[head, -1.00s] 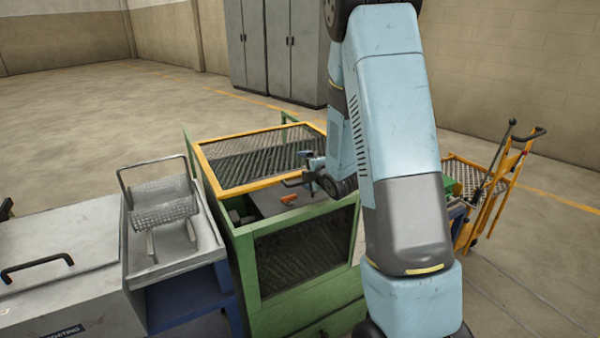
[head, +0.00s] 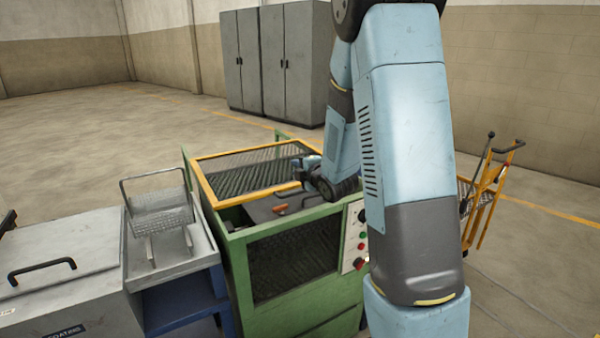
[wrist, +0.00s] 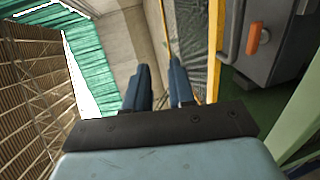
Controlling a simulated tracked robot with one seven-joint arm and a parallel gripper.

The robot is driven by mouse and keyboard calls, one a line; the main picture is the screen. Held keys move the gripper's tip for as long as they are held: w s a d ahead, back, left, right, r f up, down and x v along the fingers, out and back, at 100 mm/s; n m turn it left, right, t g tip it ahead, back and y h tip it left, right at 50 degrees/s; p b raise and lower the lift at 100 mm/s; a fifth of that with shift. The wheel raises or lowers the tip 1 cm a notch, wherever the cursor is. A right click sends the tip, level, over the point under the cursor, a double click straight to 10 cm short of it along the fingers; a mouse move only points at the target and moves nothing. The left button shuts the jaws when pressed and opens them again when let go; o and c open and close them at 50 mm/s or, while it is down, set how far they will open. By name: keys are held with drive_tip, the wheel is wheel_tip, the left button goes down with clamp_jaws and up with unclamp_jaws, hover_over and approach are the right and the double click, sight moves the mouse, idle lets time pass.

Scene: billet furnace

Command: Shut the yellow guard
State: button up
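The yellow guard (head: 207,188), a yellow frame with dark mesh, lies over the rear part of the green machine (head: 236,258) in the head view. The front part of the machine's top is uncovered. My gripper (head: 300,168) is at the right end of the guard, by its front edge; my arm hides part of that area. In the wrist view my gripper's two blue fingers (wrist: 161,84) stand apart with a gap between them. The guard's yellow bar (wrist: 216,45) and mesh run beside the right finger. I cannot tell whether they touch.
An orange knob (head: 281,208) sits inside the machine's opening. A control panel (head: 354,238) with buttons is at its front right. A wire basket (head: 160,212) on a grey tray stands left. A yellow trolley (head: 492,205) stands right. Grey cabinets (head: 270,65) stand behind, with free floor between.

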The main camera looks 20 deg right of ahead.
drive_tip(key=w+d+m+h, duration=0.1)
drive_tip(key=w+d+m+g+h, duration=0.1)
drive_tip(key=w+d+f+m, duration=0.1)
drive_tip(key=d, duration=0.1)
drive_tip(key=shift+d+f+m+g+h, duration=0.1)
drive_tip(key=shift+m+g+h, duration=0.2)
drive_tip(key=shift+h, duration=0.1)
clamp_jaws()
drive_tip(key=w+d+f+m+g+h, duration=0.15)
drive_tip(key=d+m+g, duration=0.35)
drive_tip(key=m, duration=0.5)
drive_tip(key=a+r+m+g+y, duration=0.2)
drive_tip(key=a+m+g, duration=0.2)
drive_tip(key=a+g, duration=0.1)
drive_tip(key=x, duration=0.9)
drive_tip(key=shift+w+f, duration=0.25)
